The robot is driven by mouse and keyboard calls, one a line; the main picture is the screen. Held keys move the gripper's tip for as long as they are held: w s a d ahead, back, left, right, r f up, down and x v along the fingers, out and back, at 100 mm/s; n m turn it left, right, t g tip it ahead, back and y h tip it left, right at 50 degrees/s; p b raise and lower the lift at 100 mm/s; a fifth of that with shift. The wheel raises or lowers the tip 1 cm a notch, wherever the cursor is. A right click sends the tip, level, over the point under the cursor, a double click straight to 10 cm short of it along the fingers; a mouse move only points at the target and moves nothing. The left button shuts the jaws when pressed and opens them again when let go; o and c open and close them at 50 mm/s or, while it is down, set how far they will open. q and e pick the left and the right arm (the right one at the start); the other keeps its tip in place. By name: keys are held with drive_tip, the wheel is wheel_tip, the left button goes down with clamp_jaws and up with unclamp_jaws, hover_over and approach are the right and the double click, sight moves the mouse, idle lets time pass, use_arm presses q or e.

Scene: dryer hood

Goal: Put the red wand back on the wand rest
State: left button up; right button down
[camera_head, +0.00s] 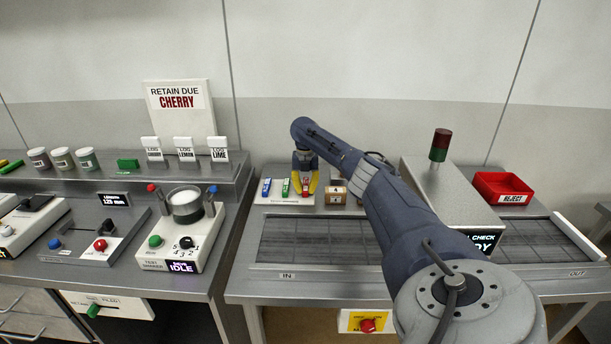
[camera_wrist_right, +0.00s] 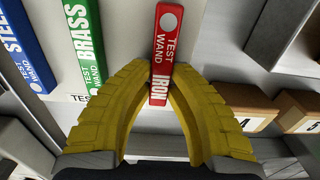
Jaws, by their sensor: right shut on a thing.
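The red wand (camera_wrist_right: 168,45), marked TEST WAND IRON, stands between the yellow fingers of my right gripper (camera_wrist_right: 160,84), which is shut on its lower end. In the head view the right gripper (camera_head: 305,186) is over the right part of the white wand rest (camera_head: 283,201), with the red wand (camera_head: 305,182) between its fingers. The blue STEEL wand (camera_wrist_right: 28,45) and green BRASS wand (camera_wrist_right: 84,38) lie to its left on the rest. I cannot tell whether the red wand touches the rest. My left gripper is not in view.
Small brown numbered boxes (camera_head: 336,194) sit just right of the rest. A conveyor (camera_head: 315,240) runs in front. The grey check hood (camera_head: 445,195) with its lamp and a red reject bin (camera_head: 502,187) stand farther right.

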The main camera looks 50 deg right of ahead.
sight(305, 187)
drive_tip(key=shift+f, duration=0.15)
drive_tip(key=c, duration=1.4)
unclamp_jaws()
drive_tip(key=shift+o, duration=0.2)
wheel_tip(305, 187, up, 12)
drive_tip(key=shift+w, duration=0.1)
